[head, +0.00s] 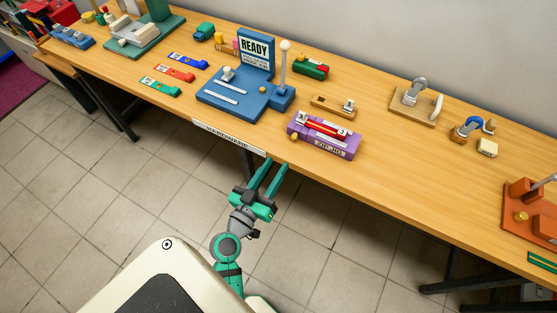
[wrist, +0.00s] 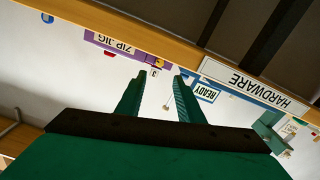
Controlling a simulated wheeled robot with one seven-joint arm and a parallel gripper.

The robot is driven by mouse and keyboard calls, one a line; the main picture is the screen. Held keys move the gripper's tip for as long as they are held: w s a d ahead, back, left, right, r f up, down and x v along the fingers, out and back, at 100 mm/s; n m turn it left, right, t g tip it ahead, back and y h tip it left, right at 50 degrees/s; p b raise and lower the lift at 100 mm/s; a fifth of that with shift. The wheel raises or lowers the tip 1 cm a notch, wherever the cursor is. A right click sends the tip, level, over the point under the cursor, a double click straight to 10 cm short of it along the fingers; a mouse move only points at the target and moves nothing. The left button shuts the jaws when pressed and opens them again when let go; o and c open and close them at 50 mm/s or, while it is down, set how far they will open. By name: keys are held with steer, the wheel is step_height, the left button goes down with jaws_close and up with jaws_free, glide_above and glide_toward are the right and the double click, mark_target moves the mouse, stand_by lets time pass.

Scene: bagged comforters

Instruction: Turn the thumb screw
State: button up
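My gripper (head: 276,168) is in front of the bench's front edge, below the purple zip jig (head: 322,142). Its two green fingers are apart with nothing between them, also in the wrist view (wrist: 161,76). The jig carries a red strip and a small tan knob (head: 294,136) on its left end. In the wrist view the jig (wrist: 125,44) is upside down, beyond the fingertips, with small parts at its end. Brass knobs also show on the blue READY fixture (head: 262,90) and the orange fixture (head: 521,216). I cannot tell which knob is the thumb screw.
The wooden bench (head: 385,190) bears a HARDWARE label (head: 229,136) on its front edge. A wooden block (head: 333,106) lies behind the jig. A metal clamp on a board (head: 415,97) stands further right.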

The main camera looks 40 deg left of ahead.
mark_target(293, 139)
steer(key=shift+s, duration=0.15)
steer(key=w+m, duration=0.1)
steer(key=w, duration=0.2)
steer(key=w+a+m, duration=0.1)
steer(key=w+m, duration=0.1)
steer(key=w, duration=0.2)
steer(key=w+a+m, duration=0.1)
steer(key=w, duration=0.2)
steer(key=shift+w+a, duration=0.2)
steer(key=shift+w, duration=0.05)
stand_by(0.4)
jaws_close()
